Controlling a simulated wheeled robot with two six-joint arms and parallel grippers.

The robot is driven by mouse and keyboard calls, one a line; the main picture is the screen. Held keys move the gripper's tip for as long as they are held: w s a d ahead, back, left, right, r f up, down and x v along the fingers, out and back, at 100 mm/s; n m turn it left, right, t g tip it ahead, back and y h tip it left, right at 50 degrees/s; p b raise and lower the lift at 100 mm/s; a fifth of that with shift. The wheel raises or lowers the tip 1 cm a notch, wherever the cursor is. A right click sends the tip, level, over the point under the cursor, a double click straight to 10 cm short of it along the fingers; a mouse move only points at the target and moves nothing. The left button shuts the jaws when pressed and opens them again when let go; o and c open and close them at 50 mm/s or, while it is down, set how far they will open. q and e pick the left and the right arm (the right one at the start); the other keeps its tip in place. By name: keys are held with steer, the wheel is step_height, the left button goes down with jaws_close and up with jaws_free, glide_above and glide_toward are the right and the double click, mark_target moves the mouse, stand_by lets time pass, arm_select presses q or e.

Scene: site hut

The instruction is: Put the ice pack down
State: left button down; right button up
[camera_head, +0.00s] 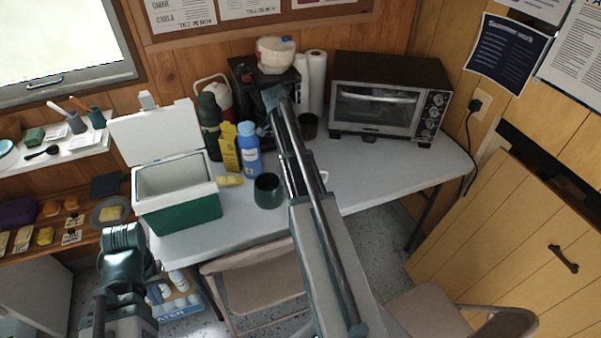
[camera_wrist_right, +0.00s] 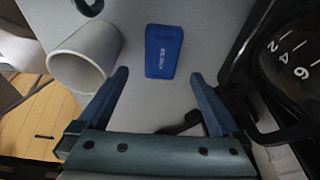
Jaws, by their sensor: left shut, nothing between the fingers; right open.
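The ice pack (camera_wrist_right: 163,45), a small blue block with pale lettering, shows in the right wrist view on the grey table top. My right gripper (camera_wrist_right: 159,73) is open, its two fingers apart on either side of the near end of the pack with gaps between. In the head view my right arm hides the ice pack and the right fingers. My left gripper (camera_head: 122,238) is shut and empty, low at the left in front of the green cooler (camera_head: 180,216), whose white lid stands open.
A white mug (camera_wrist_right: 84,57) stands left of the pack in the wrist view. A black round object with white markings (camera_wrist_right: 295,55) is close on the right. On the table (camera_head: 380,182) stand a toaster oven (camera_head: 385,100), a blue bottle (camera_head: 248,152) and a dark green mug (camera_head: 268,190).

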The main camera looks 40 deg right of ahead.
arm_select(q)
steer(key=shift+f+b, duration=0.3)
steer(key=shift+f, duration=0.5)
arm_select(e)
steer(key=shift+x, duration=0.85)
steer(key=b+x, duration=0.5)
steer(key=shift+w+f, duration=0.2)
arm_select(q)
step_height(320, 180, down, 5)
arm_select(e)
steer(key=shift+r, duration=0.1)
steer(key=shift+c, duration=0.2)
